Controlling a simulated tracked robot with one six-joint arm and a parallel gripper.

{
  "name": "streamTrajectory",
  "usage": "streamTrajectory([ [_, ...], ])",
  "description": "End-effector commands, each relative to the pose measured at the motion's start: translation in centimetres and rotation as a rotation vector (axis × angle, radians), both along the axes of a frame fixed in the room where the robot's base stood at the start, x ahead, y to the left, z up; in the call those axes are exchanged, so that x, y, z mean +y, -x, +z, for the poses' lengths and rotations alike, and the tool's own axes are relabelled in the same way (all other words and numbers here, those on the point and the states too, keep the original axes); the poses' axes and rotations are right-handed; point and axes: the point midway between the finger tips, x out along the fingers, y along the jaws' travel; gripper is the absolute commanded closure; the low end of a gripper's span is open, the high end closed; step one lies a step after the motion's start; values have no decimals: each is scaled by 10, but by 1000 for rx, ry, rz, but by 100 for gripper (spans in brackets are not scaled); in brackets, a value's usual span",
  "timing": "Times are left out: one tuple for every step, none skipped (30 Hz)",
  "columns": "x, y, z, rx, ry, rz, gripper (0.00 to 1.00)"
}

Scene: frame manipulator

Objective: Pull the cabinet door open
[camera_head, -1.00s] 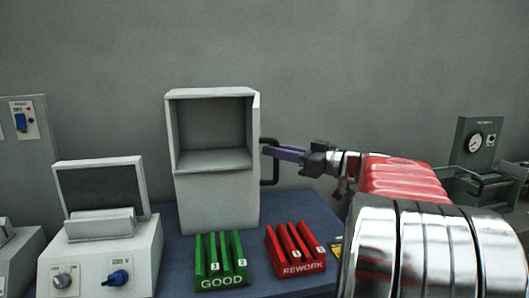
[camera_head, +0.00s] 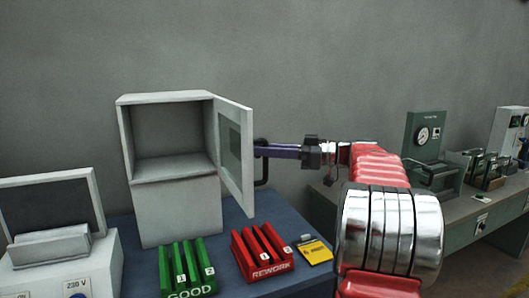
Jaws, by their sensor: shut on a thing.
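The white cabinet (camera_head: 175,212) stands on the blue bench, its upper compartment open and empty. Its door (camera_head: 234,185), white with a darker window panel, is hinged at the right side and stands part open, swung out towards me. A black bar handle (camera_head: 262,180) is on the door's outer right face. My gripper (camera_head: 259,150) reaches in from the right, with its purple fingers shut on the handle near its upper part. The exact contact at the fingertips is partly hidden by the door edge.
A green GOOD rack (camera_head: 187,272) and a red REWORK rack (camera_head: 262,255) stand on the blue bench (camera_head: 232,217) in front of the cabinet. A yellow and black card (camera_head: 315,251) lies to their right. A device with a screen (camera_head: 50,210) is at left. A gauge unit (camera_head: 424,140) stands behind right.

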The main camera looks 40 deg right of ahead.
Motion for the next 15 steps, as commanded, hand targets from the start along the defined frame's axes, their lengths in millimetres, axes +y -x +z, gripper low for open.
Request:
streamTrajectory([
  [1, -2, 3, -7, 0, -3, 100],
  [1, -2, 3, -7, 0, -3, 100],
  [1, -3, 3, -7, 0, -3, 100],
  [1, -3, 3, -7, 0, -3, 100],
  [1, -3, 4, -7, 0, -3, 100],
  [2, -3, 4, -8, 0, -4, 100],
  [2, -3, 4, -8, 0, -4, 100],
  [2, -3, 4, -8, 0, -4, 100],
  [2, -4, 4, -8, 0, -4, 86],
  [2, -4, 4, -9, 0, -5, 84],
  [2, -3, 4, -8, 0, -4, 82],
  [2, -3, 4, -8, 0, -4, 79],
  [2, -3, 3, -7, 0, -3, 77],
  [2, -3, 3, -7, 0, -3, 75],
  [2, -3, 3, -6, 0, -3, 72],
])
